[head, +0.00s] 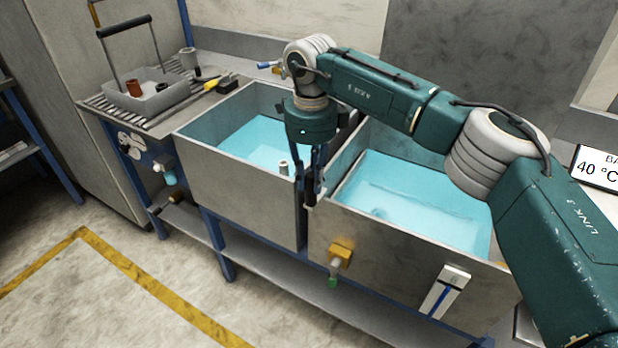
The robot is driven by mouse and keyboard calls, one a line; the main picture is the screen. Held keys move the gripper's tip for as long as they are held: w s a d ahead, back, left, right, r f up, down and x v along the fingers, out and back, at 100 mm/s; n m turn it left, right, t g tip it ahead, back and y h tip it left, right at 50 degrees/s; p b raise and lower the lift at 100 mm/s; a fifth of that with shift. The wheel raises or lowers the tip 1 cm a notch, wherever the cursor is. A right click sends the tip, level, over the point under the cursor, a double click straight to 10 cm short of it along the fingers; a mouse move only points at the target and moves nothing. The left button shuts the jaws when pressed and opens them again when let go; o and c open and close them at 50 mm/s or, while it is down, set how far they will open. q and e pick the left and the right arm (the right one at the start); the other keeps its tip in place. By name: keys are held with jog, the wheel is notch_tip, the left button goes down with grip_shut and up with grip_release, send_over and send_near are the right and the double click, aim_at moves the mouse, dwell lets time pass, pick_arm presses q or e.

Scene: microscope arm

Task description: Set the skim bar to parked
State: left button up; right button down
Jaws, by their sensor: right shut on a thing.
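My right gripper (312,188) points down at the front end of the gap between the two tanks. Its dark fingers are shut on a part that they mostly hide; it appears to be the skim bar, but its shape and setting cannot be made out. A small pale-capped post (284,167) stands just left of the fingers, at the near right corner of the left tank (238,188). The right tank (400,245) lies right of the gripper. Both tanks hold blue liquid. My left gripper is not in view.
A drain shelf (95,103) at the left bears a grey basket (160,103) with a tall handle. A yellow valve (341,254) and a white gauge (446,290) are on the right tank's front. A temperature display (598,167) stands at right.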

jog(key=shift+w+a+r, duration=0.15)
jog(key=c, duration=1.7)
grip_release()
jog(key=shift+o, duration=0.8)
jog(key=shift+a, duration=0.1)
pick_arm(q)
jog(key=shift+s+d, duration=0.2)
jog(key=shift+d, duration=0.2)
pick_arm(e)
notch_tip(320, 180, up, 12)
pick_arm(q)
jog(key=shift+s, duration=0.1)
pick_arm(e)
jog(key=shift+f, duration=0.2)
